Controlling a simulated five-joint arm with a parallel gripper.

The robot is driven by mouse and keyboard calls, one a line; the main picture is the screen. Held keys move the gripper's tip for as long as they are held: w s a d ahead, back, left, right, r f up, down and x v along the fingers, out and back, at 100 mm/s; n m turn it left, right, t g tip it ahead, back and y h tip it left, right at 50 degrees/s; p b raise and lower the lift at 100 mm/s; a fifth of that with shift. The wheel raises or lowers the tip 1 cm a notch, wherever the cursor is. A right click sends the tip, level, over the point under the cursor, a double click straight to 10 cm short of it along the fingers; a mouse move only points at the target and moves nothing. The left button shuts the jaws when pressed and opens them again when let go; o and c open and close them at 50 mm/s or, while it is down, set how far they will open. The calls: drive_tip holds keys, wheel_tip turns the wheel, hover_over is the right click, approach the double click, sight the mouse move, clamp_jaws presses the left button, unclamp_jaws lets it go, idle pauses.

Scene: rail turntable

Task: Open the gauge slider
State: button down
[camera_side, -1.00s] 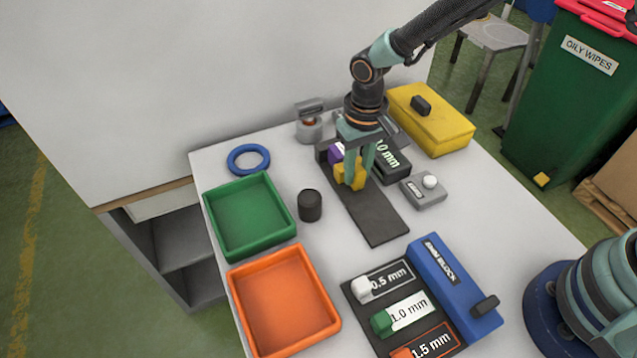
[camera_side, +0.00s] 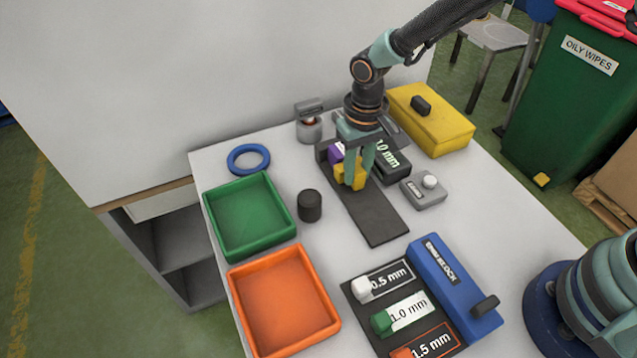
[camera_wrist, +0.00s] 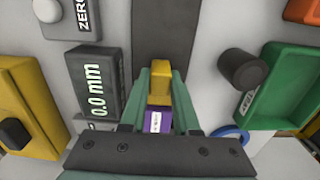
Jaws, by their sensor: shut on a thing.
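The gauge slider is a yellow block (camera_side: 352,178) on a dark flat rail (camera_side: 375,217). A purple block (camera_side: 336,151) with a small label is close behind it. My gripper (camera_side: 357,176) is lowered over the rail and shut on the yellow slider, one teal finger on each side. In the wrist view the yellow slider (camera_wrist: 160,84) shows between the fingers, with the purple block (camera_wrist: 158,122) nearer my palm. The dark gauge readout (camera_wrist: 97,85) beside the rail shows 0.0 mm. The fingers and wrist hide part of the rail's far end.
A grey ZERO button box (camera_side: 424,192) and a yellow case (camera_side: 440,125) are right of the rail. A black cylinder (camera_side: 310,205), green tray (camera_side: 293,225) and blue ring (camera_side: 232,160) are left. A blue block (camera_side: 455,290) stands in front. The rail's near stretch is clear.

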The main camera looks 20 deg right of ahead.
drive_tip(key=s, duration=0.8)
drive_tip(key=shift+s, duration=0.3)
drive_tip(key=c, duration=0.6)
unclamp_jaws()
drive_tip(key=shift+c, duration=0.2)
drive_tip(key=shift+r, duration=0.1)
drive_tip(key=shift+r, duration=0.25)
wheel_tip(320, 180, up, 12)
drive_tip(key=shift+f, duration=0.25)
